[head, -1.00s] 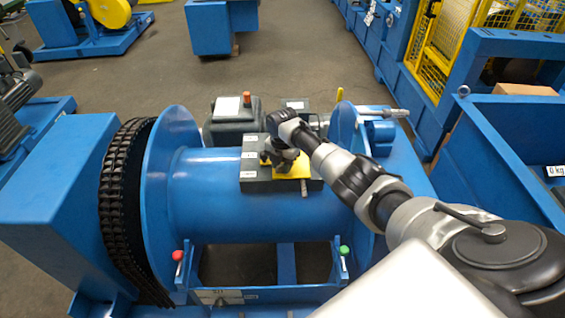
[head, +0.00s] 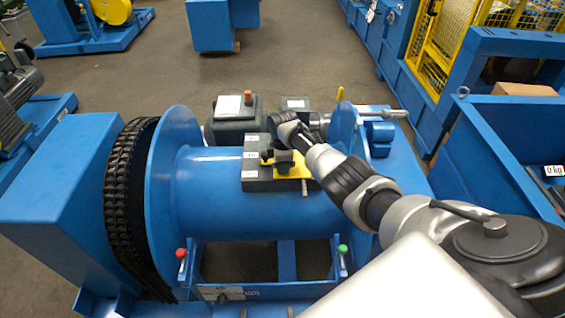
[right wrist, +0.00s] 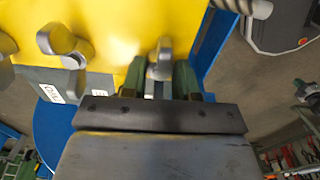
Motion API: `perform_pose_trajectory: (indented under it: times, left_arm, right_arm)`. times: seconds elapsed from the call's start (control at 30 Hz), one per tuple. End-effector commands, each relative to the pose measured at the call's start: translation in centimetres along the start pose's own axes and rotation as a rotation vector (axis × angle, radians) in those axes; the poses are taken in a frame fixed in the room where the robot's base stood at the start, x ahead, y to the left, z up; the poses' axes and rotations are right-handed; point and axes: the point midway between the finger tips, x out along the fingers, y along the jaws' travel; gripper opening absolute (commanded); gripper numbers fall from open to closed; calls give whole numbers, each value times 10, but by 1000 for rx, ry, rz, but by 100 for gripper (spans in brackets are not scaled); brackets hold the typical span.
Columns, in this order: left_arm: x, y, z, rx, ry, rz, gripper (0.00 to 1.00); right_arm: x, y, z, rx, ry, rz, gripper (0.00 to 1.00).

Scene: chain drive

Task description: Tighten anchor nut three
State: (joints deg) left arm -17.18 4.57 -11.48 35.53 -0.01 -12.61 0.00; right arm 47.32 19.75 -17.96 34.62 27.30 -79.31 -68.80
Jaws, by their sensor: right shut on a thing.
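A yellow plate (head: 292,170) lies on a dark grey block (head: 262,183) on the blue drum. In the right wrist view, the plate (right wrist: 105,20) carries metal wing-shaped nuts. My right gripper (right wrist: 160,82) is shut on one metal nut (right wrist: 161,60), whose upper end shows between the green fingers. Another nut (right wrist: 65,46) stands to the left, apart from the gripper. In the head view, a dark nut (head: 281,160) shows beside my gripper, whose fingertips are mostly hidden by my wrist. My left gripper is not in view.
A thick black chain (head: 120,190) runs around the drum's left end. A dark motor housing (head: 235,118) stands behind the drum. Red (head: 181,253) and green (head: 343,249) knobs sit on the front frame. An open blue bin (head: 500,165) stands at right.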

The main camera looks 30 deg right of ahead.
Motion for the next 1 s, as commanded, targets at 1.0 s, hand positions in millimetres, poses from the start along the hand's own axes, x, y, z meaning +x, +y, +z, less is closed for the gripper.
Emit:
perform_pose_trajectory:
  times: [1.0]
  left_arm:
    - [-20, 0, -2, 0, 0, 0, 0]
  right_arm:
    - [-4, 6, 1, 966, 6, 21, 6]
